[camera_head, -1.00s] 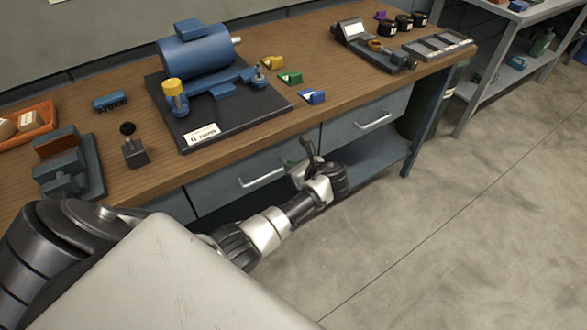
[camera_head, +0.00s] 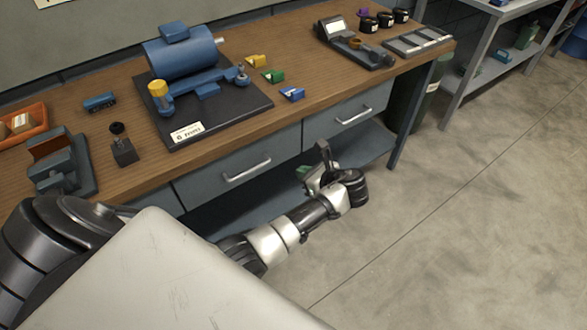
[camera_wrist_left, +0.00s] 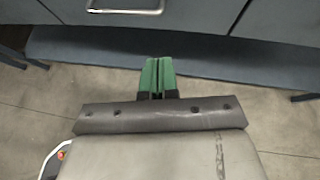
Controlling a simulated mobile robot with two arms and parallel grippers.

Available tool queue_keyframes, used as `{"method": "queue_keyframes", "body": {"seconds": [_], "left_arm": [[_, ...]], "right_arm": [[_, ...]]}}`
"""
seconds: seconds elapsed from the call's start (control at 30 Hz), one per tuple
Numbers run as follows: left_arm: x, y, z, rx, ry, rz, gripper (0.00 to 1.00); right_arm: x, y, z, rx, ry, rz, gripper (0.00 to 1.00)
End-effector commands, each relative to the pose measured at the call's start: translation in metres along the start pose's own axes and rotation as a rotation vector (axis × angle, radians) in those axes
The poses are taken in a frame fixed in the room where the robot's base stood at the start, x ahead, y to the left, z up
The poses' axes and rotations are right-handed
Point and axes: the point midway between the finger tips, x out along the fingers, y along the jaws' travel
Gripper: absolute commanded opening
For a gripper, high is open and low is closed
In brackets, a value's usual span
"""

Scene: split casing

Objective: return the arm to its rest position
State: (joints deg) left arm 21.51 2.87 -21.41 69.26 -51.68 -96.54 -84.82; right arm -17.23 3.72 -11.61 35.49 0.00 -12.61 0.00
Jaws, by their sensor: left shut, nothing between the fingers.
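My left arm comes in from the lower left in the head view and reaches over the floor in front of the workbench (camera_head: 150,181). Its gripper (camera_head: 305,172) is in front of the bench's lower shelf, below the drawers, partly hidden by the wrist. In the left wrist view the two green fingertips (camera_wrist_left: 158,75) lie side by side, shut with nothing between them. The gripper touches no object that I can see. My right gripper is not in view.
A blue motor casing (camera_head: 182,55) on a dark plate stands on the bench, with yellow, green and blue small parts beside it. A grey vise (camera_head: 60,165) and an orange bin (camera_head: 22,125) are at the left. Open floor (camera_head: 450,220) lies to the right.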

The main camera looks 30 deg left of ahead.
Motion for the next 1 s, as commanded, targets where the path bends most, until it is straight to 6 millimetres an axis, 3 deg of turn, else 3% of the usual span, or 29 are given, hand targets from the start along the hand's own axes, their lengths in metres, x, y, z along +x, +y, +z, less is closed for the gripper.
{"method": "queue_keyframes", "body": {"seconds": [0.13, 0.33, 0.47, 0.57, 0.77, 0.9, 1.0], "left_arm": [[-0.011, 0.000, 0.000, 0.000, 0.000, 0.001, 0.00], [-0.011, 0.001, -0.002, 0.000, 0.003, 0.000, 0.00], [0.004, 0.011, -0.033, -0.016, 0.060, -0.021, 0.00], [0.025, 0.031, -0.084, -0.064, 0.171, -0.045, 0.00], [0.062, 0.111, -0.210, -0.282, 0.487, 0.002, 0.00], [0.073, 0.189, -0.286, -0.508, 0.693, 0.135, 0.00], [0.075, 0.252, -0.330, -0.710, 0.811, 0.275, 0.00]], "right_arm": [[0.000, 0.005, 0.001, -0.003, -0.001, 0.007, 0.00], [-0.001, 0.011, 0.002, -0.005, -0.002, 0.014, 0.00], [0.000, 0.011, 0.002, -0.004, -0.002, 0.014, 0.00], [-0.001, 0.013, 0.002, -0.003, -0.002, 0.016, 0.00], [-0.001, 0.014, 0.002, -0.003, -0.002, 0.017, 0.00], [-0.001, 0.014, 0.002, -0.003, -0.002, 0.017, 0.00], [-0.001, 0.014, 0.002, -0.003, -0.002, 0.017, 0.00]]}}
